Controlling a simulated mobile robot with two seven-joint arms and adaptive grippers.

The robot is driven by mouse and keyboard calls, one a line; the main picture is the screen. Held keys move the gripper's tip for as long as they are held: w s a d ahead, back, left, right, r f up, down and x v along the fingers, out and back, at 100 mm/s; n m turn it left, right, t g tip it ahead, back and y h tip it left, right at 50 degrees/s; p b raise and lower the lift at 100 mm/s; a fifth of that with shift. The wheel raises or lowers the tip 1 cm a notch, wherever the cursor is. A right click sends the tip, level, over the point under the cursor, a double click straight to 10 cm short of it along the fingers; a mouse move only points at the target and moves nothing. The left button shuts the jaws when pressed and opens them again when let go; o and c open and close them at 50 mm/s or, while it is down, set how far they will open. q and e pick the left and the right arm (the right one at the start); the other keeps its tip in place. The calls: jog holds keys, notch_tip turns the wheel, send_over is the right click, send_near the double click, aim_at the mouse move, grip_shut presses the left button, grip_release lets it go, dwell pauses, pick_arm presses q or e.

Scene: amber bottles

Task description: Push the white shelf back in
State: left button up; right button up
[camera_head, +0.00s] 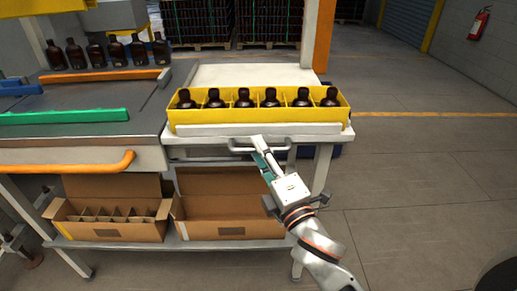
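The white shelf (238,75) is a pale sliding surface with a grey bar handle (237,146) on its front edge. A yellow crate (260,119) stands at its front end, divided into compartments with a row of dark amber bottles (242,98) in them. My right gripper (260,147) reaches up from the lower right, with its fingertips at the handle in front of the crate. I cannot tell whether the fingers are closed around the bar or only touching it. My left gripper is out of view.
A grey workbench (85,105) on the left carries more amber bottles (108,52), a green bar (65,116) and an orange handle (80,164). Open cardboard boxes (115,228) sit on the lower rack. An orange post (323,35) stands behind the shelf. The floor at right is clear.

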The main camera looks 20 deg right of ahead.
jog(key=shift+w, duration=0.45)
grip_shut()
jog(key=shift+w+r, duration=0.15)
jog(key=w, duration=0.1)
jog(key=w+p, duration=0.1)
jog(key=w, duration=0.1)
jog(key=shift+d, duration=0.4)
grip_release()
jog(key=shift+s, duration=0.1)
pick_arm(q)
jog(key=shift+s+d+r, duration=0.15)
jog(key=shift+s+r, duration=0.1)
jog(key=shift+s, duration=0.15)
